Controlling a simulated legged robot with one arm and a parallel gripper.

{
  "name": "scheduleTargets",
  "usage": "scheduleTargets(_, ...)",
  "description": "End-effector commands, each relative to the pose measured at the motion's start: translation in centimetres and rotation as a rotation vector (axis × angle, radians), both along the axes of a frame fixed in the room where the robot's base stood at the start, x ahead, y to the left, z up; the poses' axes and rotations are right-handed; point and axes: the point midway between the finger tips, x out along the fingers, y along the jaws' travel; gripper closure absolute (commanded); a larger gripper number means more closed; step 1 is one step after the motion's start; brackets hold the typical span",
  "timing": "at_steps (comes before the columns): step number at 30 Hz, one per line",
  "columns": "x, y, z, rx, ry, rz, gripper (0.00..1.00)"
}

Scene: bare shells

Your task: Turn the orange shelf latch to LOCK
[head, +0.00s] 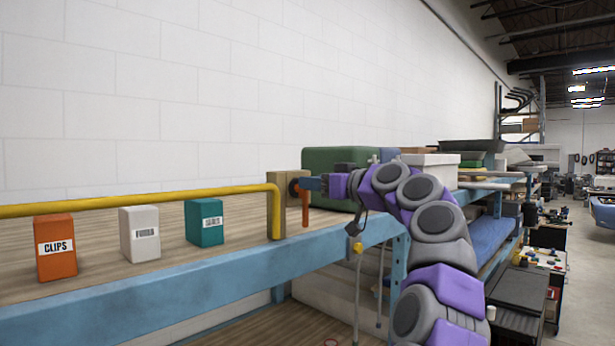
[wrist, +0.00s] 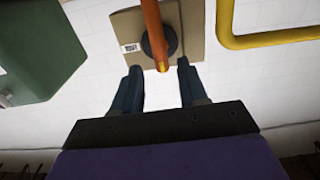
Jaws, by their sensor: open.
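The orange latch (head: 305,207) is a bar on a dark round pivot, mounted on a tan board (head: 283,212) at the shelf. In the head view it hangs roughly straight down. My gripper (head: 312,184) is at the board. In the wrist view my gripper (wrist: 158,85) is open and empty, its blue fingers on either side below the latch's near end.
A yellow rail (head: 140,201) runs left of the board and bends down beside it; it also shows in the wrist view (wrist: 226,25). A green bin (head: 322,162) stands close behind on the right. Orange, white and teal boxes (head: 205,222) stand on the shelf (head: 110,268) at left.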

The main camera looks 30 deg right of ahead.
Motion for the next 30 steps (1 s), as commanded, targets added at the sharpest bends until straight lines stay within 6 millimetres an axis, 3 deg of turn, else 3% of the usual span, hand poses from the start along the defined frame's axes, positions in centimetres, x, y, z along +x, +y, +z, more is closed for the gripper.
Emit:
scheduleTargets(6,2.2,0.7,0.0,0.001,0.004,0.000,0.57)
scheduleTargets(18,2.7,1.0,-0.1,0.001,0.003,0.001,0.57)
scheduleTargets(30,2.7,0.9,-0.1,0.001,0.003,0.000,0.96)
